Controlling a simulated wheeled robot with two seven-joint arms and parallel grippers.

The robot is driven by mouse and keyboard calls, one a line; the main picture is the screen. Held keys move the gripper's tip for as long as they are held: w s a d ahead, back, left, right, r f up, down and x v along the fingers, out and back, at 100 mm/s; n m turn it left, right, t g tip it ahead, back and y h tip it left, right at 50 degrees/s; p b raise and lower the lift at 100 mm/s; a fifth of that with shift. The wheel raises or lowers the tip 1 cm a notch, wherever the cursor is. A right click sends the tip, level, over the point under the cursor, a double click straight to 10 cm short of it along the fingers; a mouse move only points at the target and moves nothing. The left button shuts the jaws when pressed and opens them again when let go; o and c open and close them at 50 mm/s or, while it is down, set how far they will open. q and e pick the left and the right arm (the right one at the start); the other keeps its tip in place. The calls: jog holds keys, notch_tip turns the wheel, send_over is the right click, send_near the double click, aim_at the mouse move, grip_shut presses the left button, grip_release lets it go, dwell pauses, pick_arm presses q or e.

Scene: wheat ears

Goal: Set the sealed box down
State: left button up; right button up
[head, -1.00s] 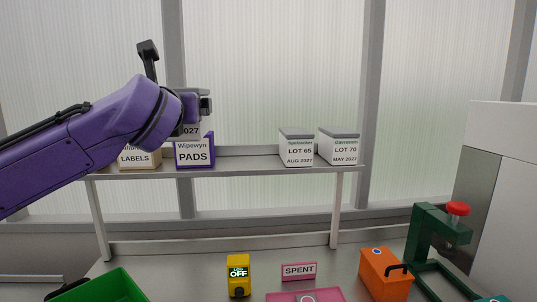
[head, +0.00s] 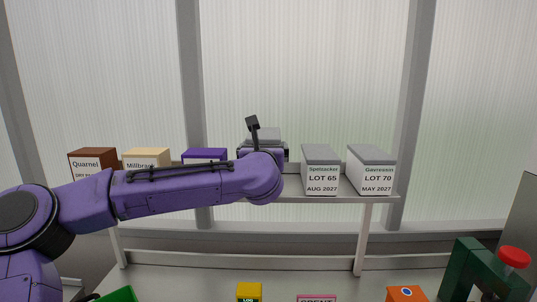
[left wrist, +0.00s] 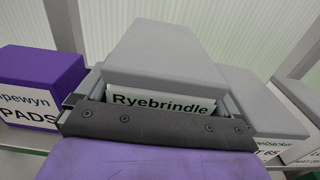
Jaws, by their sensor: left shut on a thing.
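My left gripper (head: 262,152) is shut on the sealed box, whose grey top (head: 268,133) shows just behind my wrist in the head view. In the left wrist view the box has a grey lid (left wrist: 165,55) and a white label (left wrist: 160,103) reading "Ryebrindle", and the gripper (left wrist: 155,120) clasps it across the near end. The box is between the purple Wipewyn PADS box (left wrist: 40,80) and the Speltacker LOT 65 box (left wrist: 262,110). My arm hides its underside, so I cannot tell whether it touches the shelf. My right gripper is out of view.
The raised shelf (head: 335,199) also holds a brown Quarnel box (head: 92,157), a cream Millbran box (head: 146,157) and the Gavressin LOT 70 box (head: 373,170). Below stand a yellow device (head: 249,291), an orange box (head: 407,293) and a green press (head: 470,268).

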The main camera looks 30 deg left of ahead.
pick_arm(q)
jog(key=shift+w+f, duration=0.4)
jog(key=shift+w, duration=0.1)
jog(key=shift+w+d+f+p, duration=0.1)
jog(key=shift+f+p, duration=0.2)
jog(key=shift+p, duration=0.05)
notch_tip(320, 180, down, 3)
jog(key=shift+f+p, duration=0.1)
jog(key=shift+p, duration=0.35)
jog(key=shift+f, duration=0.1)
jog(key=o, duration=1.2)
jog(key=shift+c, duration=0.2)
jog(key=shift+s+d+f+b, duration=0.15)
jog(key=shift+s+f+b, duration=0.1)
jog(key=shift+b, duration=0.15)
jog(key=b+v, duration=0.6)
jog(key=v, duration=0.5)
jog(key=shift+s+r+b, duration=0.25)
jog(key=shift+b, duration=0.1)
